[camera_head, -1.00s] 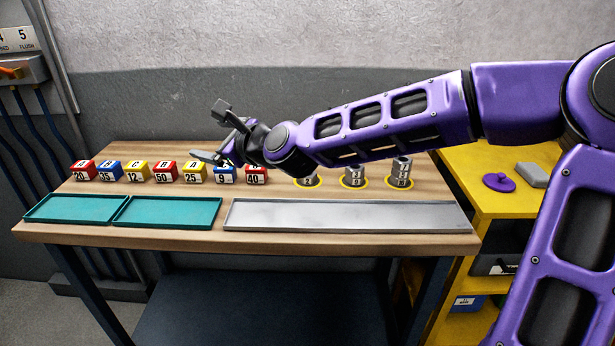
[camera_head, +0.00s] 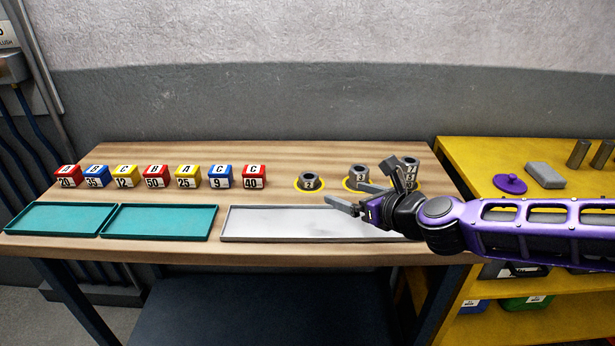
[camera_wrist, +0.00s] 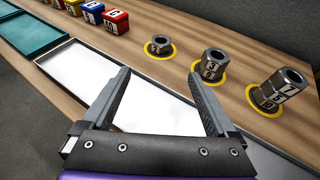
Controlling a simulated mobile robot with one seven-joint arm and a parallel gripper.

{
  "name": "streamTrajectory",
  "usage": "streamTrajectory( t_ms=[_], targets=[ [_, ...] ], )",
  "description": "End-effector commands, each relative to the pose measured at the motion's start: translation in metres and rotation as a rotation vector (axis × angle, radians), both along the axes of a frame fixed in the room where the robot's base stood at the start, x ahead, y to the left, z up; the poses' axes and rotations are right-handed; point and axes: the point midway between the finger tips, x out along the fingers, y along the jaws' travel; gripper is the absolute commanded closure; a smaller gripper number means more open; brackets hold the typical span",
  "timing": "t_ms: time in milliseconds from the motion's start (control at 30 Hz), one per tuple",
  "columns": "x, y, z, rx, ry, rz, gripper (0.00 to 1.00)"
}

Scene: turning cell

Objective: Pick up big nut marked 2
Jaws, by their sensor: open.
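The big nut marked 2 (camera_head: 309,181) is a dark grey steel nut with a white number label. It lies alone in a yellow ring on the wooden table, left of two nut stacks. In the wrist view the same nut (camera_wrist: 159,46) lies beyond my fingertips, near the top middle; its number is small there. My gripper (camera_head: 367,188) is open and empty above the grey tray, to the right of and nearer than the nut. The wrist view shows both jaws (camera_wrist: 160,75) spread apart with nothing between them.
A middle stack (camera_wrist: 212,66) and a taller right stack (camera_wrist: 279,92) of nuts stand in yellow rings close by. The grey tray (camera_head: 260,224) lies in front. Numbered blocks (camera_head: 154,176) and teal trays (camera_head: 158,222) are at left. A yellow bench (camera_head: 470,160) stands at right.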

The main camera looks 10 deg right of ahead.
Motion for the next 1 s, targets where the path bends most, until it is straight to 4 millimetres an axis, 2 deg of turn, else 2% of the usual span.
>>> streamTrajectory(
  t_ms=[33, 133, 367, 400, 800, 1000],
  targets=[
    [0.003, 0.002, 0.007, 0.005, -0.001, 0.005, 0.07],
    [0.008, 0.003, 0.007, 0.005, -0.002, 0.004, 0.07],
    [0.020, 0.011, -0.007, 0.000, 0.005, 0.008, 0.07],
    [0.027, 0.013, -0.016, -0.004, 0.003, 0.008, 0.07],
    [0.086, 0.033, -0.040, -0.004, 0.002, 0.007, 0.07],
    [0.102, 0.038, -0.045, -0.003, 0.003, 0.005, 0.07]
  ],
)
